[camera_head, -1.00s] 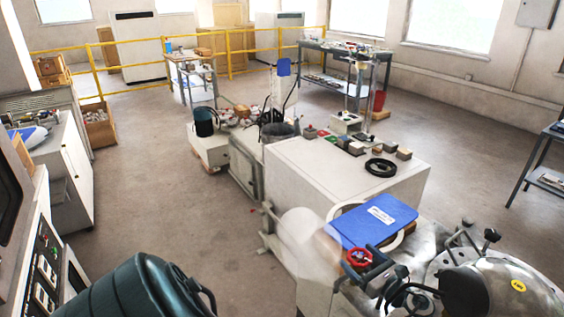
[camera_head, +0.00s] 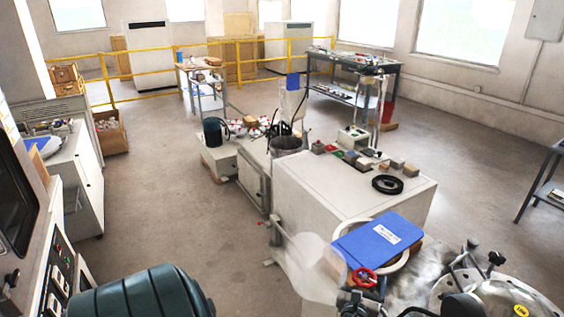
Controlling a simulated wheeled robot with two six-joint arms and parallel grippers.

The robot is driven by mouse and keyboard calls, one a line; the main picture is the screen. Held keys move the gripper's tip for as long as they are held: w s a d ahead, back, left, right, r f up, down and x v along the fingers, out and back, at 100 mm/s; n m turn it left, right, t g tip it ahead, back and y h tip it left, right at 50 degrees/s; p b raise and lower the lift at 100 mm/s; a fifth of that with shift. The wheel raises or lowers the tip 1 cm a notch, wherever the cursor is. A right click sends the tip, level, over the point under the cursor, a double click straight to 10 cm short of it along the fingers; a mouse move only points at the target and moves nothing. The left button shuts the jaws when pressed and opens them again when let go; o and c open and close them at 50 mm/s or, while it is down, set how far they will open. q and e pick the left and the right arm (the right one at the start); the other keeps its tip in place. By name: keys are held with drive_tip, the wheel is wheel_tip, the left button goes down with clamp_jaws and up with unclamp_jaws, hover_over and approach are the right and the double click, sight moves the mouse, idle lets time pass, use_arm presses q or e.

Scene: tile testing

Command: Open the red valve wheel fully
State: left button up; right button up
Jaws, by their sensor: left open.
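The red valve wheel (camera_head: 363,277) is small and round, near the bottom edge right of centre, just below a blue folder-like board (camera_head: 377,240). Dark parts close under the wheel seem to be my left gripper (camera_head: 362,297). They are cut off by the frame's bottom edge and hard to separate from the dark fittings there. I cannot tell whether they touch the wheel. The valve body below the wheel is mostly hidden. My right gripper is not in view.
A pale, blurred shape (camera_head: 310,262) stands left of the wheel. A white cabinet (camera_head: 340,195) carries a black ring (camera_head: 387,184). A metal dome (camera_head: 490,298) fills the bottom right, and a ribbed teal drum (camera_head: 140,295) the bottom left. Open floor lies left of the cabinet.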

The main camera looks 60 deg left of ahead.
use_arm(q)
drive_tip(key=m+t+h, duration=0.1)
drive_tip(key=m+h, duration=0.1)
drive_tip(key=h, duration=0.1)
drive_tip(key=shift+a+t, duration=0.15)
drive_tip(key=shift+t, duration=0.15)
drive_tip(key=m+h+b, duration=0.1)
drive_tip(key=m+h, duration=0.1)
drive_tip(key=h, duration=0.1)
drive_tip(key=shift+f+t, duration=0.2)
drive_tip(key=shift+t, duration=0.2)
drive_tip(key=m+h+b, duration=0.3)
drive_tip(key=h+b, duration=0.2)
drive_tip(key=m+h+b, duration=0.2)
drive_tip(key=h+b, duration=0.1)
drive_tip(key=shift+s+a+f+m, duration=0.15)
drive_tip(key=shift+s+f+m, duration=0.05)
drive_tip(key=shift+s+m, duration=0.1)
drive_tip(key=shift+b+v, duration=4.8)
drive_tip(key=shift+v, duration=0.35)
drive_tip(key=s+a+f+n+g+y+p, duration=0.1)
drive_tip(key=a+f+n+y, duration=0.3)
drive_tip(key=a+f+n, duration=0.4)
drive_tip(key=s+a+f+n+g+y+p, duration=0.2)
drive_tip(key=a+f+n+g+y, duration=0.1)
drive_tip(key=a+f+n, duration=0.4)
drive_tip(key=shift+a+f+n+y+p, duration=0.4)
drive_tip(key=shift+a+f+y, duration=0.5)
drive_tip(key=shift+a+f, duration=0.8)
